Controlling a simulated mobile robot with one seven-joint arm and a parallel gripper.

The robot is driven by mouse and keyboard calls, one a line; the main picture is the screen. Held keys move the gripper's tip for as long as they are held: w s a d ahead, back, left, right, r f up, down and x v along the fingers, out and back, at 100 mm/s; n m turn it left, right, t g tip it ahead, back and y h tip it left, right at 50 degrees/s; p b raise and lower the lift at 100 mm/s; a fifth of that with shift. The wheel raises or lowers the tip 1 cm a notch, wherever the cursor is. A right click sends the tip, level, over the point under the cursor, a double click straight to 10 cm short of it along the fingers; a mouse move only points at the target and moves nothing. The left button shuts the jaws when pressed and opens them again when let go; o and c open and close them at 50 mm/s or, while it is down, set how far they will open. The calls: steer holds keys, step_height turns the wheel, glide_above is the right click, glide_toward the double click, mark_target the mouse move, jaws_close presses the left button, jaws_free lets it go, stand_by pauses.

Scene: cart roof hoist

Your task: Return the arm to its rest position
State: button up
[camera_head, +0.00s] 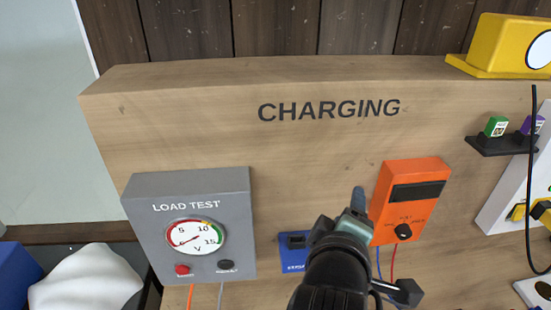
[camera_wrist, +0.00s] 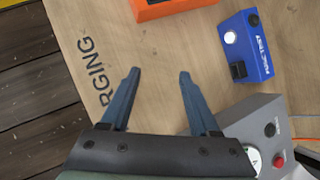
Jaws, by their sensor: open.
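My gripper (camera_head: 358,202) is in front of the wooden charging board (camera_head: 190,110), between the grey load tester and the orange meter. In the wrist view its two blue fingers (camera_wrist: 158,75) are spread apart with nothing between them, over bare wood beside the printed word "CHARGING". My dark arm rises from the bottom of the head view and hides part of the board.
A grey load tester (camera_head: 235,215) is left of my gripper, an orange meter (camera_head: 415,175) close right. A small blue tester (camera_wrist: 248,45) is near my arm. A yellow device (camera_head: 500,45) and a dark holder (camera_head: 490,147) with green and purple blocks are farther right.

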steer(key=s+a+r+m+t+y+b, duration=0.1)
steer(key=a+r+m+t+b, duration=0.2)
steer(key=r, duration=0.6)
steer(key=a+r+m+t+y+b, duration=0.1)
steer(key=a+r+m+t, duration=0.2)
steer(key=a+r+t, duration=0.45)
steer(key=s+a+r+m+t+y+b, duration=0.1)
steer(key=s+r+m+t+y, duration=0.2)
steer(key=s+r, duration=0.6)
step_height(320, 180, up, 4)
steer(key=shift+a+r+m+t+b, duration=0.1)
steer(key=shift+a+m+t+b, duration=0.3)
steer(key=shift+m+t, duration=0.2)
steer(key=shift+s, duration=0.1)
